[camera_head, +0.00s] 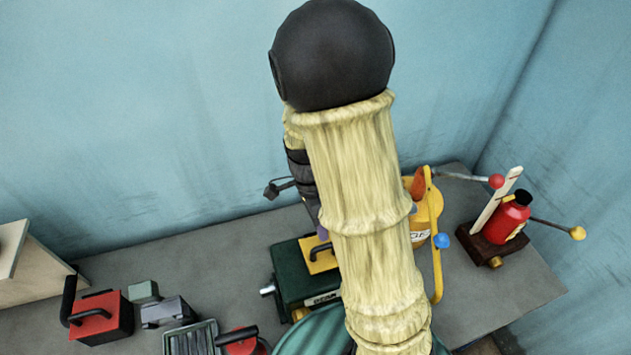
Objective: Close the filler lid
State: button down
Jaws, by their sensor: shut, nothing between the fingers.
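A dark green box (296,285) with a partly covered white label stands on the grey bench, left of my arm. A yellow plate (316,262) with a black handle (320,249) is on its top; my arm covers its right side. I cannot tell whether this plate is the filler lid, or whether it is fully down. My gripper (321,231) is mostly hidden behind my arm; only a small purplish-dark sliver shows just above the handle. It is shut and empty. Its fingertips are hidden, so I cannot tell whether it touches the handle.
A yellow container (425,215) with a yellow bar and blue knob (441,240) stands right of my arm. A red bottle (507,222) sits on a brown base (487,245). A red block (101,318) and grey parts are at left. Bare bench (190,255) lies behind them.

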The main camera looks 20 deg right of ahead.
jog(key=s+b+v, duration=0.1)
jog(key=v, duration=0.9)
jog(key=shift+r+b, duration=0.35)
jog(key=shift+r, duration=0.3)
jog(key=shift+f, duration=0.1)
jog(key=s+f+n+t, duration=0.1)
jog(key=f+n, duration=0.1)
jog(key=n, duration=0.3)
jog(key=f+n+t+b, duration=0.1)
jog(key=f+n+t, duration=0.1)
jog(key=n, duration=0.3)
jog(key=s+f+n+t, duration=0.1)
jog(key=f+n+t, duration=0.1)
jog(key=n, duration=0.3)
jog(key=shift+s+d+f+y+b, duration=0.15)
jog(key=shift+f+y+b, duration=0.05)
jog(key=shift+f, duration=0.2)
jog(key=shift+s+d+f+y+b, duration=0.15)
jog(key=shift+s+f+y+b, duration=0.05)
jog(key=shift+f, duration=0.2)
jog(key=n, duration=0.1)
jog(key=n+t, duration=0.1)
jog(key=n, duration=0.1)
jog(key=shift+s+f, duration=0.2)
jog(key=shift+f, duration=0.15)
